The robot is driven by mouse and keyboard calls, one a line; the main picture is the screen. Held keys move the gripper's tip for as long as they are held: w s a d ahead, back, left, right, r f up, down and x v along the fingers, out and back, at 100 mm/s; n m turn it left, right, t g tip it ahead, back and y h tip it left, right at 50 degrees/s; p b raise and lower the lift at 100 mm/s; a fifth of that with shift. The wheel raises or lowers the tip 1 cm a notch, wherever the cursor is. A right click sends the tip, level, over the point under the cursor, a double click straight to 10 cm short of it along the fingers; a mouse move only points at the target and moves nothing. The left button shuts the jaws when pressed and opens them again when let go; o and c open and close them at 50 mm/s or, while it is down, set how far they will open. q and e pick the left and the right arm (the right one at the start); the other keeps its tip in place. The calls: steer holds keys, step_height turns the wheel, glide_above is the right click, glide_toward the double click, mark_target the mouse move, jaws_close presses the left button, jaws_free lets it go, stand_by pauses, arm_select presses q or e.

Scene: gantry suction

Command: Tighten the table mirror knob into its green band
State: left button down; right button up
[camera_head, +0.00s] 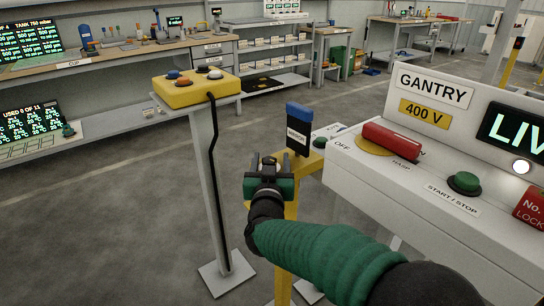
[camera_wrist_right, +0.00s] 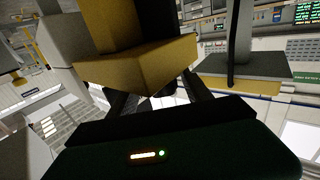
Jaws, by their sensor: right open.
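My right gripper (camera_head: 264,165) reaches forward on its green arm and is open, with nothing seen between its fingers. It is just left of and below a dark upright block with a blue top (camera_head: 299,112). That block has a small white label, too small to read surely, and stands on a yellow post (camera_head: 291,205). A small green round part (camera_head: 320,142) sits right of the block; I cannot tell whether it is the mirror knob. No green band is clear. In the right wrist view, the open fingers (camera_wrist_right: 160,97) lie below a yellow bracket (camera_wrist_right: 140,65). My left gripper is out of view.
The white gantry console (camera_head: 440,200) with a red hasp handle (camera_head: 392,139) and green button (camera_head: 464,183) stands close on the right. A yellow button box (camera_head: 196,88) on a grey pedestal stands left. Benches line the back. Floor between is clear.

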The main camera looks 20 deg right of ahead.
steer(key=shift+s+a+r, duration=0.1)
steer(key=shift+a, duration=0.25)
steer(key=shift+c, duration=0.3)
steer(key=shift+a, duration=0.1)
steer(key=shift+c, duration=1.3)
steer(key=shift+d, duration=0.2)
jaws_close()
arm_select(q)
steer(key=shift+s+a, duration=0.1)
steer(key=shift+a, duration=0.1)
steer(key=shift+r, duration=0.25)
